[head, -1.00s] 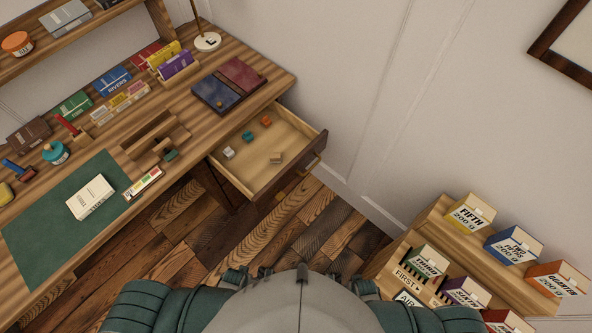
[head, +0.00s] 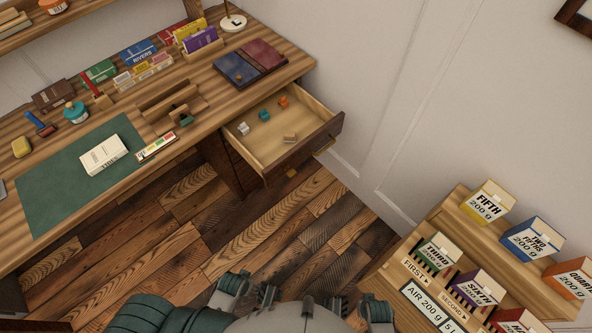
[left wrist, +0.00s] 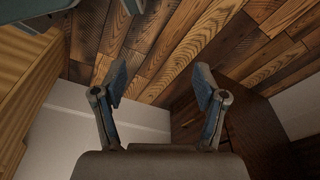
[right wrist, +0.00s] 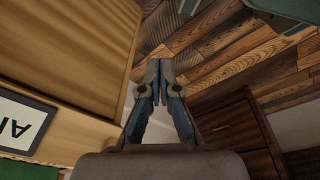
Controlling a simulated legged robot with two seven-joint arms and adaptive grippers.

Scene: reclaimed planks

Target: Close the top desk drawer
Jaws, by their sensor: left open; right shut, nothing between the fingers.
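The top desk drawer (head: 268,148) is pulled out at the right end of the wooden desk (head: 205,100) in the head view. Its dark front (head: 308,146) has a brass-coloured handle (head: 325,146). Several small blocks lie inside. My left gripper (left wrist: 162,85) is open and empty in the left wrist view, above the plank floor. My right gripper (right wrist: 159,70) is shut and empty in the right wrist view. Dark drawer fronts (right wrist: 232,120) show to its right, with a gap between. Neither gripper touches the drawer. In the head view my grippers are hard to make out at the bottom edge.
A stepped wooden rack (head: 408,268) with labelled boxes stands at the right. Bare plank floor (head: 190,225) lies before the desk. A white wall (head: 385,90) stands behind.

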